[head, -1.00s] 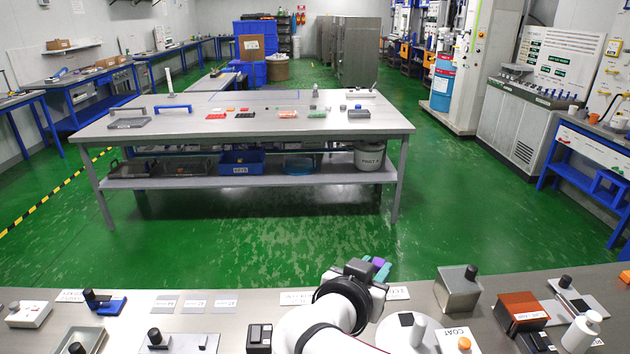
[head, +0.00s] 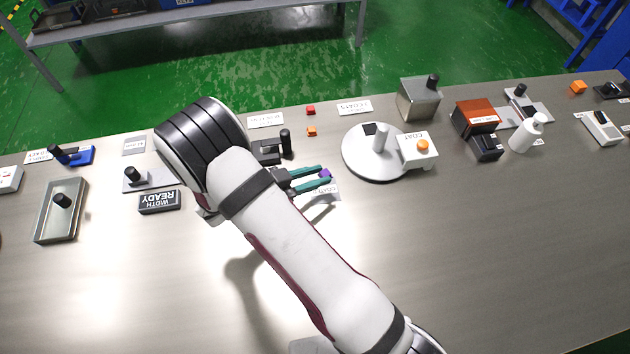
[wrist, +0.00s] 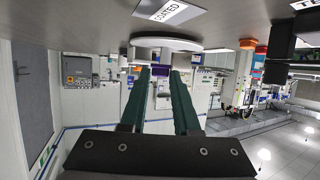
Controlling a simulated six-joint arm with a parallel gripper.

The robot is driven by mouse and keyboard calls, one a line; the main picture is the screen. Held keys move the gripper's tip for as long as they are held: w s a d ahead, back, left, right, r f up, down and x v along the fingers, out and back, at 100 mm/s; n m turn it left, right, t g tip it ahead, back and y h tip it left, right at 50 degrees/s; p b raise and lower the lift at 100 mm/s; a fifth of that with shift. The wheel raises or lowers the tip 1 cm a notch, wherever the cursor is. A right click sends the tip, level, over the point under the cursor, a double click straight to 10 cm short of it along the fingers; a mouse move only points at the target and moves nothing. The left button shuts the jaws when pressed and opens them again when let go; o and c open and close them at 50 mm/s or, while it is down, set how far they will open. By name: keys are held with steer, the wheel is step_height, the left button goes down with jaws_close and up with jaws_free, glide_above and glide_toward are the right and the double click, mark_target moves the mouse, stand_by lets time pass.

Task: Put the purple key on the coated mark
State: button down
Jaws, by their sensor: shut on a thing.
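My gripper (head: 325,176) has teal fingers and is shut on a small purple key (head: 325,173) at its fingertips. The key also shows between the fingertips in the wrist view (wrist: 160,74). In the head view a white card (head: 323,193), partly covered by the gripper, lies just below the fingers. In the wrist view this card reads COATED (wrist: 168,11), at the top edge of the picture. The key is close to the card, and I cannot tell whether it touches the bench.
A round white turntable (head: 362,165) with a COAT box (head: 417,151) stands to the right. A black-handled device (head: 270,150) sits just behind the gripper. Small red (head: 310,110) and orange (head: 312,132) cubes lie further back. The bench front right is clear.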

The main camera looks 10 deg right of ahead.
mark_target(315, 196)
steer(key=shift+f, duration=1.8)
steer(key=shift+f, duration=0.1)
steer(key=shift+f, duration=0.5)
steer(key=c, duration=0.6)
jaws_free()
steer(key=shift+c, duration=0.2)
